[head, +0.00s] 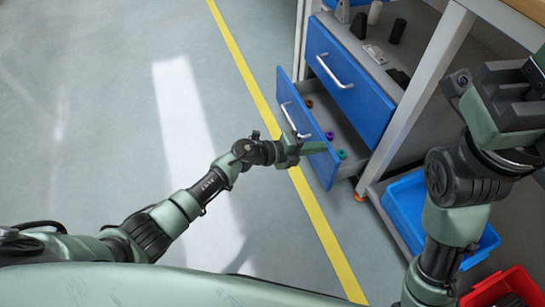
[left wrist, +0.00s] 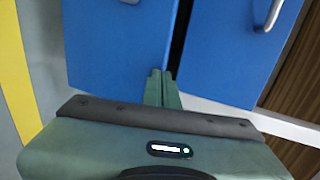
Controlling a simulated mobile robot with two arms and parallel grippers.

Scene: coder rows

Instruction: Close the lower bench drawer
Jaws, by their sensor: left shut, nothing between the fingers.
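The lower bench drawer (head: 308,135) has a blue front and a silver bar handle (head: 294,119). It stands partly open in the head view, with several small coloured rings inside. My left gripper (head: 318,148) is shut and empty, with its fingertips at the right part of the drawer's blue front; I cannot tell whether they touch it. In the left wrist view the shut fingers (left wrist: 162,85) point at the lower drawer front (left wrist: 118,50), near its edge. My right gripper (head: 515,105) is at the right edge of the head view; its fingertips are not clearly seen.
The closed upper drawer (head: 345,85) sits above. A grey shelf (head: 378,62) holds small dark and white items. A blue bin (head: 408,205) and a red bin (head: 505,285) stand at lower right. A bench leg (head: 418,95) is right of the drawers. Floor at left is clear.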

